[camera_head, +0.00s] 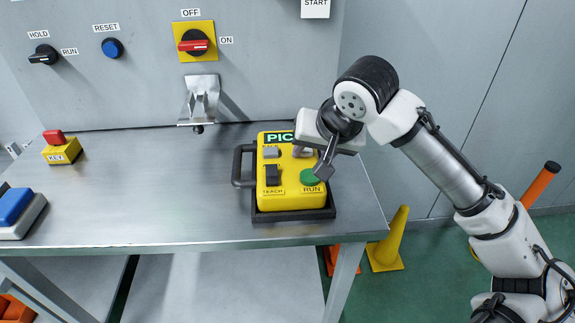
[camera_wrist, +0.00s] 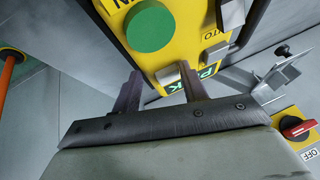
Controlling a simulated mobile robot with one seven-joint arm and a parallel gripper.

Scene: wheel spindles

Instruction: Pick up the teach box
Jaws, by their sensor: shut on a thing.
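The teach box (camera_head: 288,197) is yellow with a dark base and a dark handle (camera_head: 239,167) on its left side. It is at the right part of the steel table, seemingly resting on it. Its face carries a green RUN button (camera_head: 312,177), a dark TEACH switch (camera_head: 271,175) and a green label. In the wrist view my gripper (camera_wrist: 163,84) has a finger on each side of a small grey switch (camera_wrist: 168,75). The exact contact is hard to see.
The steel table (camera_head: 150,190) is clear left of the box. A yellow KEY block (camera_head: 61,154) and a blue button (camera_head: 17,207) stand at the far left. A metal bracket (camera_head: 201,100) juts from the back panel. A yellow cone (camera_head: 388,245) stands right of the table.

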